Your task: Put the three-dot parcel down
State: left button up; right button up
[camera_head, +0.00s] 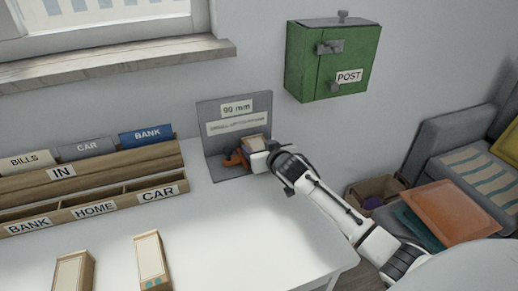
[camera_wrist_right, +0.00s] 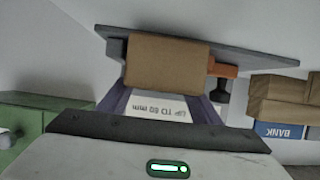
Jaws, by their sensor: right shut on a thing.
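My right gripper (camera_head: 262,159) is shut on a small brown parcel (camera_head: 255,143) at the grey gauge board (camera_head: 210,118) at the back right of the white desk. In the right wrist view the parcel (camera_wrist_right: 165,62) is a plain brown box between the jaws, in front of the board; no dots show on its visible face. Whether it touches the desk is hidden. Another cream-and-tan parcel (camera_head: 149,258) at the desk's front has small coloured marks near its lower end, too small to count. A similar parcel (camera_head: 73,274) lies left of it. My left gripper is out of view.
A small orange part (camera_head: 236,160) sits at the gauge, close beside my gripper. Wooden sorters (camera_head: 88,208) with labels and envelopes stand at left. A green post box (camera_head: 331,62) hangs on the wall above right. The desk's middle is clear.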

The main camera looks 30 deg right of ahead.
jog(key=o, duration=1.3)
jog(key=p+v, duration=0.1)
jog(key=v, duration=1.1)
jog(key=shift+s, duration=0.1)
